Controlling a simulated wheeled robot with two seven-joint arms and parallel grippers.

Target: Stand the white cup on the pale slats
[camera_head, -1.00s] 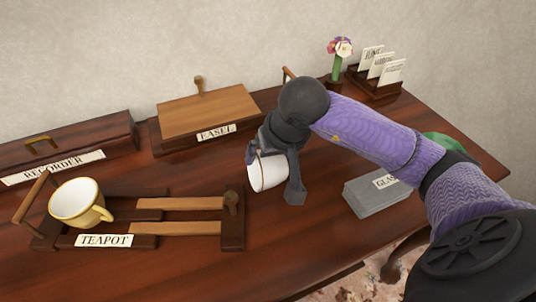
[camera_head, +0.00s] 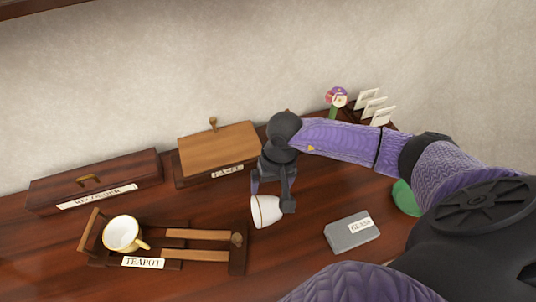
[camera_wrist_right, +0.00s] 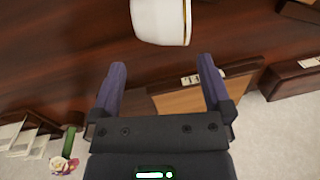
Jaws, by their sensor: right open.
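The white cup (camera_head: 265,212) has a thin gold band and looks tilted over the dark table, right of the slatted stand. Whether it rests on the table is unclear. My right gripper (camera_head: 271,196) is open right at the cup. In the right wrist view the cup (camera_wrist_right: 160,20) lies just beyond the open fingertips (camera_wrist_right: 161,66), with a gap showing. The pale slats (camera_head: 200,234) are two light wooden strips on the dark stand labelled TEAPOT, with no cup on them. My left gripper is out of view.
Behind are a RECORDER box (camera_head: 95,181) and an easel box (camera_head: 217,148). A grey GLASS block (camera_head: 351,231) sits right. Flowers (camera_head: 337,97) and a card holder stand at back right.

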